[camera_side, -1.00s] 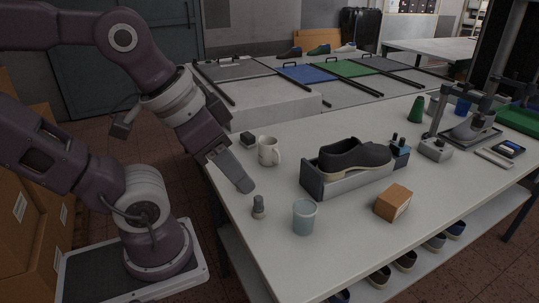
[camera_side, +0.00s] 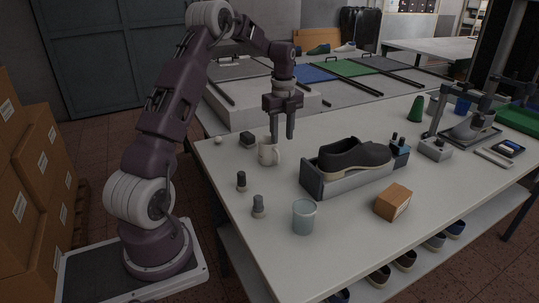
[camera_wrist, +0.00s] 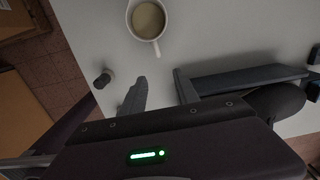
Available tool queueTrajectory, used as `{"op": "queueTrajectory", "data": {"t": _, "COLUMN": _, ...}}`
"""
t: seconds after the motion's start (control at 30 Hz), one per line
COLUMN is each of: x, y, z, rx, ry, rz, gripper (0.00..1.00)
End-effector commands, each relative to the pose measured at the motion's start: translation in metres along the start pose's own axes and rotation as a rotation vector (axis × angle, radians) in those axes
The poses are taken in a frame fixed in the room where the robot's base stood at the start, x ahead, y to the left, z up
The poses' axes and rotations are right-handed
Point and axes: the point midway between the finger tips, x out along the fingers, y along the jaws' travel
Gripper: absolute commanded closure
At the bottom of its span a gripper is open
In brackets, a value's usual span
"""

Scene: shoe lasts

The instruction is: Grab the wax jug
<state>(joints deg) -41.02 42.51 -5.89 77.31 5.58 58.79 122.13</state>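The wax jug appears to be the cream mug-shaped jug (camera_side: 267,155) with a handle, upright near the table's left edge. In the wrist view the jug (camera_wrist: 148,19) shows from above at the top, with beige contents and its handle towards my gripper. My gripper (camera_side: 282,138) points down, its fingertips close to the jug's rim in the side view. In the wrist view my gripper (camera_wrist: 159,76) is open and empty, and the jug lies ahead of the fingertips, not between them. I cannot tell the exact height gap.
A dark shoe (camera_side: 358,155) sits in a grey holder (camera_side: 318,187) to the right. A dark block (camera_side: 247,139) is behind the jug.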

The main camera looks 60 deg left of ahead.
Motion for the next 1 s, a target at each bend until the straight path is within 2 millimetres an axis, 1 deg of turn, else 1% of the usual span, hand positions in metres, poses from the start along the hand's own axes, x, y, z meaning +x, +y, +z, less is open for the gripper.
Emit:
{"op": "queueTrajectory", "data": {"t": 0.03, "x": 0.017, "y": 0.001, "z": 0.014, "rx": 0.044, "ry": 0.014, "rz": 0.012, "gripper": 0.63}}
{"op": "queueTrajectory", "data": {"t": 0.13, "x": 0.036, "y": 0.003, "z": 0.027, "rx": 0.109, "ry": 0.028, "rz": 0.022, "gripper": 0.63}}
{"op": "queueTrajectory", "data": {"t": 0.37, "x": 0.069, "y": 0.001, "z": 0.025, "rx": 0.125, "ry": 0.031, "rz": 0.025, "gripper": 0.63}}
{"op": "queueTrajectory", "data": {"t": 0.5, "x": 0.096, "y": 0.0, "z": 0.022, "rx": 0.124, "ry": 0.03, "rz": 0.026, "gripper": 0.63}}
{"op": "queueTrajectory", "data": {"t": 0.6, "x": 0.106, "y": 0.0, "z": 0.022, "rx": 0.123, "ry": 0.03, "rz": 0.024, "gripper": 0.63}}
{"op": "queueTrajectory", "data": {"t": 0.8, "x": 0.107, "y": -0.001, "z": 0.022, "rx": 0.123, "ry": 0.029, "rz": 0.023, "gripper": 0.63}}
{"op": "queueTrajectory", "data": {"t": 0.83, "x": 0.107, "y": -0.001, "z": 0.022, "rx": 0.123, "ry": 0.029, "rz": 0.023, "gripper": 0.65}}
{"op": "queueTrajectory", "data": {"t": 0.9, "x": 0.107, "y": -0.001, "z": 0.022, "rx": 0.123, "ry": 0.029, "rz": 0.023, "gripper": 0.79}}
{"op": "queueTrajectory", "data": {"t": 0.97, "x": 0.107, "y": -0.001, "z": 0.022, "rx": 0.123, "ry": 0.028, "rz": 0.023, "gripper": 0.91}}
{"op": "queueTrajectory", "data": {"t": 1.0, "x": 0.107, "y": -0.001, "z": 0.022, "rx": 0.123, "ry": 0.028, "rz": 0.023, "gripper": 0.98}}
